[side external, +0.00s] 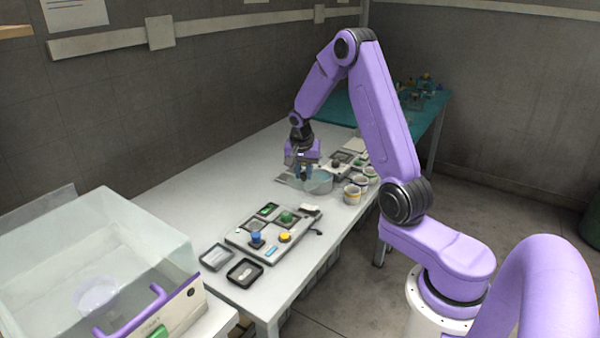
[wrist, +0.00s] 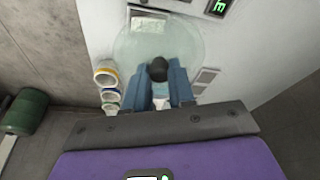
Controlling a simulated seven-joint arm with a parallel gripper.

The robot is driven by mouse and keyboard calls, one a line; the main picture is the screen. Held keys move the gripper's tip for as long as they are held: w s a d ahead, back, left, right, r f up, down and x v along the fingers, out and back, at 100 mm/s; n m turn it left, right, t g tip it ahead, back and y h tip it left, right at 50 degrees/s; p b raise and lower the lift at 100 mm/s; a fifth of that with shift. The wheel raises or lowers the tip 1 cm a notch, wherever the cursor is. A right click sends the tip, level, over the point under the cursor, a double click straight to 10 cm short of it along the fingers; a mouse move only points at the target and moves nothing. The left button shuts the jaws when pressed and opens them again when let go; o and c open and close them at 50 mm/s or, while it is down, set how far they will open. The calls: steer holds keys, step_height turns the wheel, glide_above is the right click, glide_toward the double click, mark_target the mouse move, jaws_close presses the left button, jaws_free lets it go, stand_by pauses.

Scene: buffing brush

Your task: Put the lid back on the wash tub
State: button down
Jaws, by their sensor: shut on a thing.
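The lid (wrist: 150,48) is a pale, see-through disc with a dark knob (wrist: 158,70), seen in the wrist view. My gripper (wrist: 160,84) has its blue fingers on both sides of the knob and is shut on it. My fingers partly hide the tub. I cannot tell whether the lid touches the tub's rim or hangs above it.
Several white cups with coloured bands (side external: 352,194) stand close beside the tub, near the table edge. A clear box (side external: 90,260) stands front left. The table's left side (side external: 190,200) is bare.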

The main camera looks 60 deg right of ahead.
steer(key=w+d, duration=0.2)
steer(key=d, duration=0.7)
steer(key=w+d, duration=0.3)
steer(key=d, duration=0.5)
steer(key=shift+s+d+f, duration=0.1)
steer(key=shift+f, duration=1.65)
steer(key=shift+s+d+f, duration=0.1)
steer(key=shift+f, duration=1.6)
steer(key=shift+f, duration=0.15)
steer(key=shift+c, duration=2)
jaws_free()
step_height(320, 180, up, 7)
